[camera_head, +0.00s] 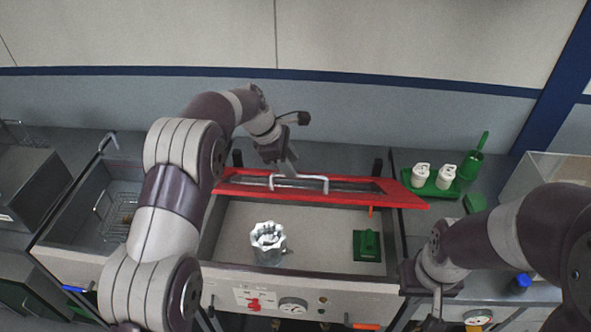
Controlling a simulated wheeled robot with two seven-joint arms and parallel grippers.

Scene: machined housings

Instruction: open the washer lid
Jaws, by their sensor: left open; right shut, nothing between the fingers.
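The washer (222,255) is a grey basin with a front panel. Its red-framed lid (395,193) with a dark window stands raised along the back edge, seen at a steep angle, so the basin is uncovered. A pale bar handle (312,178) is on the lid. My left gripper (288,165) is open just behind the lid, close to its upper edge left of the handle; whether it touches is unclear. My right gripper (437,308) is shut and empty in front of the washer's right front corner, away from the lid.
A silver housing (268,244) and a green block (367,245) are in the basin. To the right are a green tray (436,188) with white bottles (446,177) and a green cup (471,165). A second basin with a wire basket (120,208) is left.

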